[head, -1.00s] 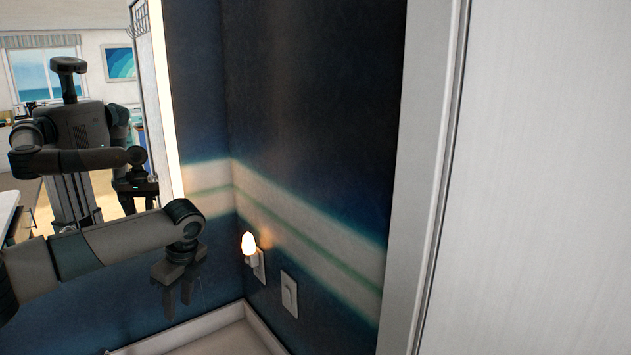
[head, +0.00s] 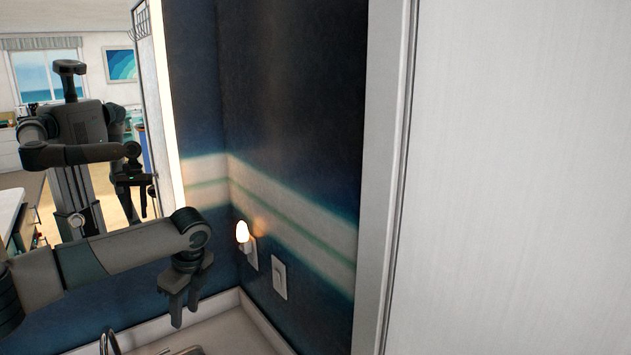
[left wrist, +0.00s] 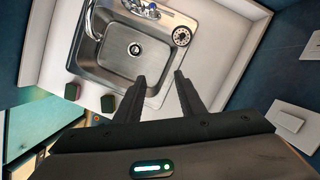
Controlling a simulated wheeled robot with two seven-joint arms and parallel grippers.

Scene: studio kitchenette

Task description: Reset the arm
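My left arm comes in from the left in the head view. Its gripper (head: 184,306) points down in front of the dark blue wall, above the counter corner. In the left wrist view the gripper's two fingers (left wrist: 159,77) are apart, with nothing held between them. Below them lie the steel sink (left wrist: 137,48) and the pale counter. My right gripper does not show directly in either view.
A mirror (head: 155,100) at left reflects my body. A lit night-light (head: 243,234) and a switch plate (head: 279,277) are on the wall. A white frame and panel (head: 520,180) fill the right. The faucet (left wrist: 143,8), a round drain-like piece (left wrist: 182,36) and two small blocks (left wrist: 108,103) are by the sink.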

